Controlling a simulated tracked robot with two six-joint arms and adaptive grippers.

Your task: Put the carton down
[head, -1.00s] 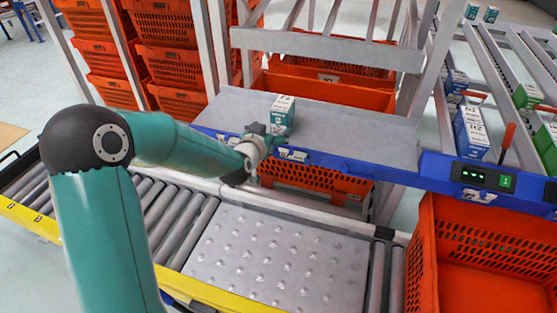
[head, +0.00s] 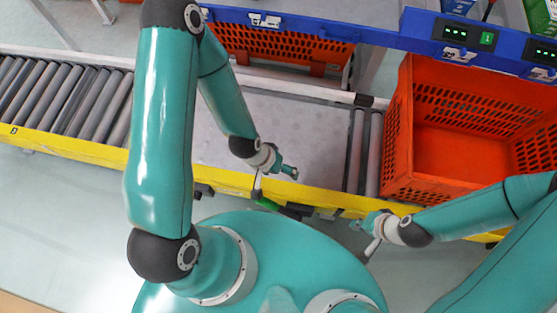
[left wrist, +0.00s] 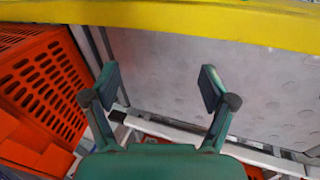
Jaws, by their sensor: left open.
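My left gripper (head: 289,172) is open above the front part of the conveyor's grey dimpled plate (head: 225,130). In the left wrist view the two fingers of my left gripper (left wrist: 160,88) stand wide apart with nothing between them. My right gripper (head: 359,225) is low at the conveyor's front edge, below the orange tote; its finger opening is too small to tell, and no carton shows at it.
An orange tote (head: 395,135), empty where visible, stands on the conveyor at the right. A yellow rail (head: 75,148) runs along the front. A blue shelf edge (head: 330,30) crosses the back, with another orange tote (head: 270,45) beneath it. Rollers (head: 60,95) lie left.

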